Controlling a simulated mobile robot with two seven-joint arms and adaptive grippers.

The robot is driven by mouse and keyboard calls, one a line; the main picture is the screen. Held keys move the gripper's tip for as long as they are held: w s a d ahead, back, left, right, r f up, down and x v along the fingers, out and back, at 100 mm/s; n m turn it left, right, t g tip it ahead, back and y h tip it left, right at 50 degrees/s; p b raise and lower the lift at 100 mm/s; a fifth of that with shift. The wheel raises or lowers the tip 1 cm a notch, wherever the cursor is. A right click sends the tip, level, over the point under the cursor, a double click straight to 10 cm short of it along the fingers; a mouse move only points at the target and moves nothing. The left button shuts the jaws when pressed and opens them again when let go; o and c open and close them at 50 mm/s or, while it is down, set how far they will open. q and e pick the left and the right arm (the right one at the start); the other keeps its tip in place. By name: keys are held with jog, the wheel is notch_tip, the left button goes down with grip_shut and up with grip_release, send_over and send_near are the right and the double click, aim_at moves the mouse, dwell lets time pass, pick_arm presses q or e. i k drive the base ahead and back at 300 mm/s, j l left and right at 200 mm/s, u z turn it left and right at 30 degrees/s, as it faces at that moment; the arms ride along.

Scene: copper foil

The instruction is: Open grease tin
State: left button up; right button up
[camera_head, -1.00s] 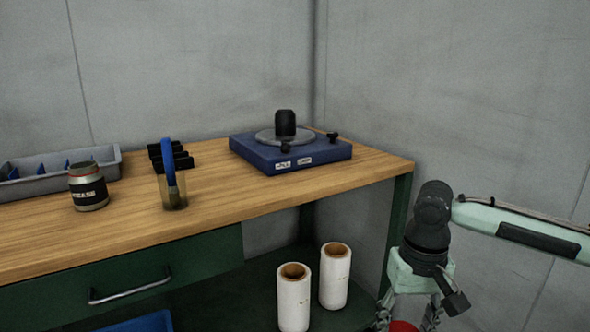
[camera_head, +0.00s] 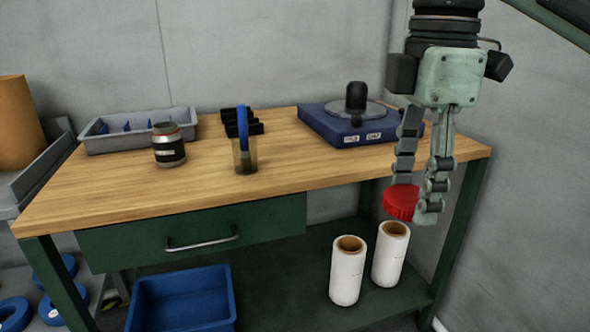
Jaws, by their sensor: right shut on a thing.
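The grease tin (camera_head: 169,146) stands upright on the wooden bench top at the left. It is a metal tin with a dark label, and no red lid shows on its top. My right gripper (camera_head: 409,203) is in front of the bench's right end, well to the right of the tin. It is shut on a red ribbed lid (camera_head: 400,202), held in the air between its fingertips. My left gripper is not in view.
The wooden bench (camera_head: 110,196) carries a grey tray (camera_head: 101,143), a cup with a blue-handled brush (camera_head: 244,156) and a blue device (camera_head: 318,121). White rolls (camera_head: 347,272) and a blue bin (camera_head: 182,300) are below. The bench's front left is clear.

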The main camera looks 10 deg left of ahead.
aim_at(167, 141)
jog(key=u, duration=1.1)
jog(key=i+l+u, duration=0.25)
jog(key=i, duration=0.2)
jog(key=i+l+u, duration=0.2)
jog(key=i, duration=0.25)
